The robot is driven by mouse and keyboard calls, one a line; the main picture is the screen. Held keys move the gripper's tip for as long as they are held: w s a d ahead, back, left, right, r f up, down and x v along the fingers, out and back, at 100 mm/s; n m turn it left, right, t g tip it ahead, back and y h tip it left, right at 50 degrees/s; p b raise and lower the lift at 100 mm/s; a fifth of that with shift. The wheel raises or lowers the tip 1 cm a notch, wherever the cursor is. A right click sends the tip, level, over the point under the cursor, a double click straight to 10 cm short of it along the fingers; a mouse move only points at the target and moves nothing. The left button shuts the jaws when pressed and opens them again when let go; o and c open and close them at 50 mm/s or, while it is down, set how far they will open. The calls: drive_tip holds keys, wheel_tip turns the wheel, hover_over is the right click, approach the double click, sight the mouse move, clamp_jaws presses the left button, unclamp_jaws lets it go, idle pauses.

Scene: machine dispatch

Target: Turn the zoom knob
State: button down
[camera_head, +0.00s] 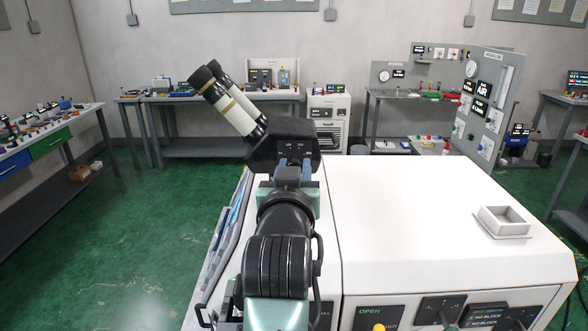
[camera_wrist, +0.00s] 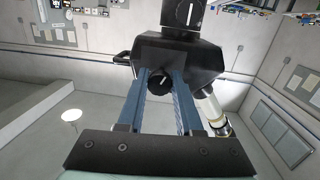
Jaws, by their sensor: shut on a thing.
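My gripper (camera_head: 294,164) is up against that near face. In the wrist view its two blue fingers (camera_wrist: 159,76) stand on either side of the knob, shut on it. In the head view my gripper hides the knob.
A white machine housing (camera_head: 430,215) lies to the right, with a square white socket (camera_head: 504,221) on top and labelled controls along its front. Workbenches (camera_head: 220,97) with tools line the walls. Green floor (camera_head: 120,240) is open to the left.

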idle(0.3)
drive_tip(key=c, duration=0.6)
unclamp_jaws()
drive_tip(key=s+b, duration=0.4)
drive_tip(key=s, duration=0.9)
drive_tip(key=shift+a+r+b, duration=0.4)
drive_tip(key=shift+r, duration=0.05)
